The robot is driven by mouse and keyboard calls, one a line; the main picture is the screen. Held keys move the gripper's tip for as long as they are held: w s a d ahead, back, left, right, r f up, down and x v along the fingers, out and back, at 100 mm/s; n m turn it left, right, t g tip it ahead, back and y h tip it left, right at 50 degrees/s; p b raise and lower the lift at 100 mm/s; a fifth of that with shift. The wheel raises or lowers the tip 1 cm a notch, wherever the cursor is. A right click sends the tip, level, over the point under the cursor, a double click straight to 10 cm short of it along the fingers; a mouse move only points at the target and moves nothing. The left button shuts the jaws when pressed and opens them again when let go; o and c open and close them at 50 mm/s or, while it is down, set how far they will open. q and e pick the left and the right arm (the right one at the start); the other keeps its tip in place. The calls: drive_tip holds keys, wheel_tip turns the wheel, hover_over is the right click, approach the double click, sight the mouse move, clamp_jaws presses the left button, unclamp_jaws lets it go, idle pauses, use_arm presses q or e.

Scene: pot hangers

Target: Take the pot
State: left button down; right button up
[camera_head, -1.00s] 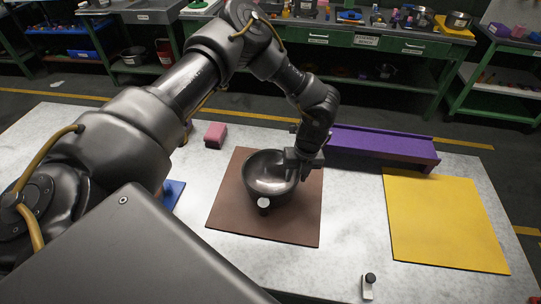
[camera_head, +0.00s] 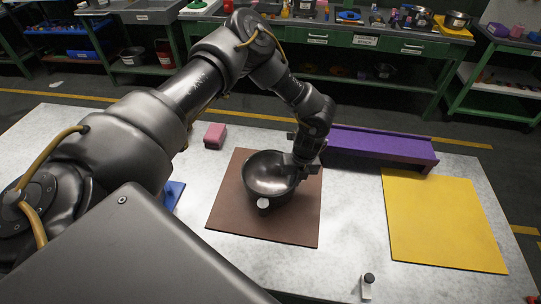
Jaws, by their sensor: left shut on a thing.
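The pot (camera_head: 268,177) is a dark, round, open bowl shape with a light round knob on its near side. It is on or just over the brown mat (camera_head: 290,227); I cannot tell whether it touches. My left gripper (camera_head: 292,177) is at the right side of the pot and is shut on its rim. The fingertips are partly hidden against the dark pot. My right gripper does not show.
A purple-topped long block (camera_head: 380,147) lies behind and right of the pot. A yellow mat (camera_head: 443,220) is at the right, a pink block (camera_head: 215,136) behind left, a blue item (camera_head: 174,193) partly behind my arm. A small bottle-like item (camera_head: 368,284) stands at the front edge.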

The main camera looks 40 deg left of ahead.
sight(296, 183)
use_arm(q)
drive_tip(key=shift+r, duration=0.15)
drive_tip(key=shift+w+r, duration=0.1)
drive_tip(key=shift+r, duration=0.45)
drive_tip(key=s+d+r, duration=0.1)
drive_tip(key=r, duration=0.1)
drive_tip(key=s+d+r+b, duration=0.1)
drive_tip(key=r, duration=0.1)
drive_tip(key=s+r+b, duration=0.1)
drive_tip(key=r, duration=0.1)
drive_tip(key=shift+s+d+r, duration=0.35)
drive_tip(key=shift+d+r, duration=0.05)
drive_tip(key=s+d+r+b, duration=0.3)
drive_tip(key=s+d+r, duration=0.2)
drive_tip(key=s, duration=0.2)
drive_tip(key=shift+s+d, duration=0.3)
drive_tip(key=shift+d, duration=0.05)
